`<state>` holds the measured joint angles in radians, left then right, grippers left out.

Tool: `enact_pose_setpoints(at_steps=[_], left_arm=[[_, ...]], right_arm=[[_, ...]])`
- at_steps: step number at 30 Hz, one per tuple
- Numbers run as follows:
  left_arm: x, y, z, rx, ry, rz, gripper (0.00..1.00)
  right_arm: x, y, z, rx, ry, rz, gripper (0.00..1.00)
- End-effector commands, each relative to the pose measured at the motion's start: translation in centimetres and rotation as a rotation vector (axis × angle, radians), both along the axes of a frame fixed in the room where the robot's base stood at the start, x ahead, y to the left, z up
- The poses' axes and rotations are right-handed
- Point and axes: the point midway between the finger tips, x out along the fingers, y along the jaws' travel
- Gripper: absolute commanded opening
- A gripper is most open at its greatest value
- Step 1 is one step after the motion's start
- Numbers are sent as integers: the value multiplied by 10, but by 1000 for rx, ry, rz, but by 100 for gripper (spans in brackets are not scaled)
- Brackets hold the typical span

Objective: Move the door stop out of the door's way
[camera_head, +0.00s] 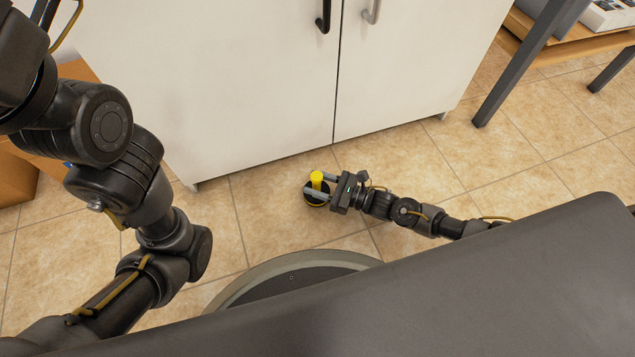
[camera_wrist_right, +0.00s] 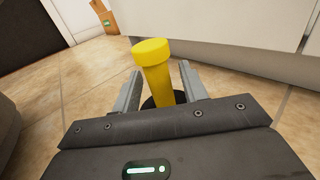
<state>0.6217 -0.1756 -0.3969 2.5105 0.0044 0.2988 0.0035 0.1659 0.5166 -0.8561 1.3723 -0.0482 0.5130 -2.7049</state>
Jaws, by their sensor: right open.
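The door stop has a yellow post (camera_head: 317,180) on a dark round base and stands upright on the tiled floor in front of the white cabinet. My right gripper (camera_head: 320,186) is low over the floor, open, with its fingers on either side of the yellow post. In the right wrist view the post (camera_wrist_right: 157,72) rises between the two grey fingers, with a gap visible on both sides; its base is mostly hidden. The white cabinet's left door (camera_head: 215,85) and right door (camera_head: 415,60) are closed. My left arm is at the left, its gripper out of view.
The left door has a black handle (camera_head: 323,17), the right a grey handle (camera_head: 371,11). A table with dark legs (camera_head: 520,62) stands at the upper right. Cardboard-brown boxes (camera_head: 14,178) are at the left. The floor (camera_head: 270,195) around the door stop is clear.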

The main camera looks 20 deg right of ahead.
Motion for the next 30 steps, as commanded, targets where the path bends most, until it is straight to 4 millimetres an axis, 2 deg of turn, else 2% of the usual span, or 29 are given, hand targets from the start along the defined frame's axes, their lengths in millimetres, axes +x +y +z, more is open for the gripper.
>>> enact_pose_setpoints(at_steps=[5, 15, 21, 30], left_arm=[[0, 0, 7, 2, 0, 1, 36], [0, -3, 34, 13, -2, 1, 36], [0, -4, 43, 17, -1, 2, 36], [-1, -5, 45, 21, -2, 2, 36]], right_arm=[[-3, -4, 5, -2, 2, 0, 43], [-45, -59, 6, -4, 4, -1, 43], [-64, -85, 5, -1, 2, 0, 43], [-72, -97, 3, -1, 1, 0, 43]])
